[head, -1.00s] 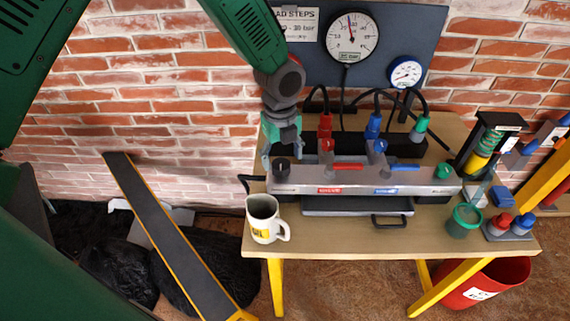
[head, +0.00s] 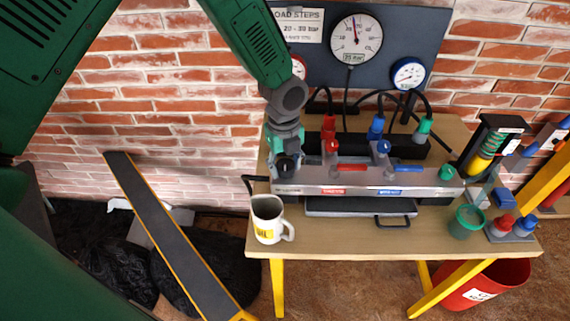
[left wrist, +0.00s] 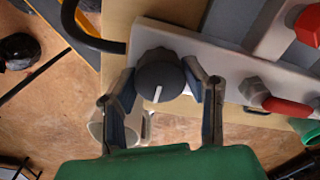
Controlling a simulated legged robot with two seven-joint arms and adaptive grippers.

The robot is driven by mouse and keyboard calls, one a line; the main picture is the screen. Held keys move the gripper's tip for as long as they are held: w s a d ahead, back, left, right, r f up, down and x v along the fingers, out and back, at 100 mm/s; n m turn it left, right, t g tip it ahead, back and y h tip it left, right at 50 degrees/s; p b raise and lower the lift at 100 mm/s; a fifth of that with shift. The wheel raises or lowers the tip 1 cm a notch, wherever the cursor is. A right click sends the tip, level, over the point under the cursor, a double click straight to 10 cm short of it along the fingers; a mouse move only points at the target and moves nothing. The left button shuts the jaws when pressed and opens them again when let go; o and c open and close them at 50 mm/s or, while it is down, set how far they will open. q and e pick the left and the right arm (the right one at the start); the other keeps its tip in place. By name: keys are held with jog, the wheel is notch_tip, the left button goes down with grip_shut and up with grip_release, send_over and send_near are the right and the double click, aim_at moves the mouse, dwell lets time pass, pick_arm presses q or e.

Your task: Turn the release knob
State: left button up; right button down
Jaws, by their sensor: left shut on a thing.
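The release knob (left wrist: 160,76) is a round black knob with a white pointer line, at the left end of a grey metal bar (head: 345,184). In the left wrist view its line points down toward my gripper. My left gripper (head: 284,160) reaches down onto the knob from above in the head view. In the left wrist view its two fingers (left wrist: 168,88) stand on either side of the knob and are shut on it. The gripper partly hides the knob in the head view. My right gripper is not in view.
A white mug (head: 268,222) stands close below the knob at the table's front left. Red (head: 350,168) and blue (head: 408,168) levers lie along the bar. Hoses and a gauge (head: 355,38) are behind. A green cup (head: 466,222) stands at the right.

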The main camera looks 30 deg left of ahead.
pick_arm(q)
jog(key=shift+w+r+n+p, duration=0.15)
jog(key=shift+n+p, duration=0.45)
jog(key=shift+n, duration=0.3)
jog(key=shift+a+n+p, duration=0.1)
jog(key=shift+n+p, duration=0.6)
jog(key=shift+n, duration=0.5)
jog(key=n+p, duration=0.1)
jog(key=n, duration=0.2)
jog(key=shift+n, duration=0.3)
jog(key=n+p, duration=0.1)
jog(key=n, duration=0.3)
jog(key=shift+n+p, duration=0.3)
jog(key=shift+p, duration=0.05)
jog(key=n+p, duration=0.1)
jog(key=n, duration=0.4)
jog(key=shift+n, duration=0.4)
jog(key=o, duration=1.1)
jog(key=shift+f, duration=0.2)
jog(key=shift+o, duration=0.2)
